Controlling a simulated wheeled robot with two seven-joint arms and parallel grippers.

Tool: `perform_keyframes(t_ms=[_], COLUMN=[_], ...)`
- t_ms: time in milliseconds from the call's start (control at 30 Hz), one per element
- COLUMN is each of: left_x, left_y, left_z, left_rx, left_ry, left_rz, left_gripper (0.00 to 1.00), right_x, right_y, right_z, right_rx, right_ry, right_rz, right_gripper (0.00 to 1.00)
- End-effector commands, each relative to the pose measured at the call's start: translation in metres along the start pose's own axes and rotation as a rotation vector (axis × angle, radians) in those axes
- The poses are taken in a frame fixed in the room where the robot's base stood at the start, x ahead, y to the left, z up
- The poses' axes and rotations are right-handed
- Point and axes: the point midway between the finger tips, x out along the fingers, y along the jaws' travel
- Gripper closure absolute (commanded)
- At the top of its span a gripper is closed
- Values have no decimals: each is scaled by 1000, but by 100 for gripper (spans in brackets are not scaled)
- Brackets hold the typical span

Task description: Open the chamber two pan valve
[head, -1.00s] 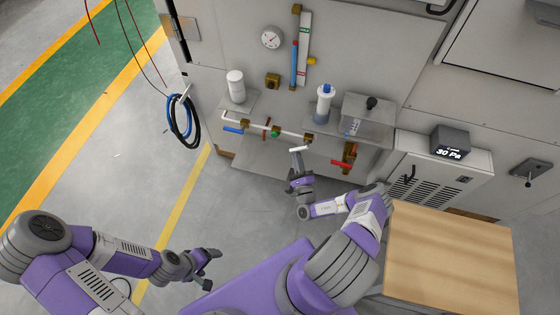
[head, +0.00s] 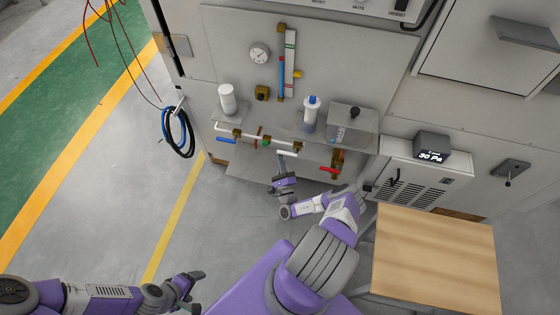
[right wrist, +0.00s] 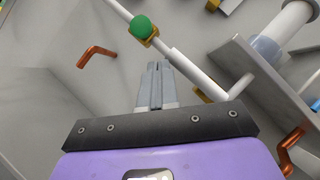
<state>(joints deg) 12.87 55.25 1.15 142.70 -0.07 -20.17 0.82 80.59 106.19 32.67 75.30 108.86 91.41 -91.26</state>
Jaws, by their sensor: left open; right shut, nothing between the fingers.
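A white pipe (head: 222,126) with brass fittings runs along the panel front. Its valve handles are blue (head: 227,140), green (head: 265,142) and white (head: 288,153); a red-handled brass valve (head: 328,170) is to the right. No label tells me which is the chamber two pan valve. My right gripper (head: 281,157) is shut and empty, its tips close to the white handle. In the right wrist view the right fingertips (right wrist: 158,66) lie beside the white bar (right wrist: 195,72), below the green knob (right wrist: 142,27); contact is unclear. My left gripper (head: 197,284) is open, low over the floor, away from the valves.
A white canister (head: 227,98), a blue-capped bottle (head: 311,112) and a clear box (head: 352,124) stand on ledges above the pipe. A wooden tabletop (head: 437,260) is at the right. A gauge (head: 259,53) and the 30 Pa display (head: 432,148) face me. Floor at left is clear.

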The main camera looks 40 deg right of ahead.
Motion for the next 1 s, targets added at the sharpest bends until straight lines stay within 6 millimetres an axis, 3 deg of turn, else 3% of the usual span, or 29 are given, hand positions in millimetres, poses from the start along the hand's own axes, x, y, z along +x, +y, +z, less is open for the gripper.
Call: perform_keyframes(t_ms=[667, 1000], left_x=[0, 32], left_y=[0, -12], left_z=[0, -1], left_rx=[0, 0], left_ry=[0, 0], left_rz=[0, 0], left_gripper=[20, 20], right_x=[0, -20], right_y=[1, 38], right_z=[1, -14], right_rx=[0, 3], right_ry=[-1, -7], right_rz=[-1, 4], right_gripper=[100, 100])
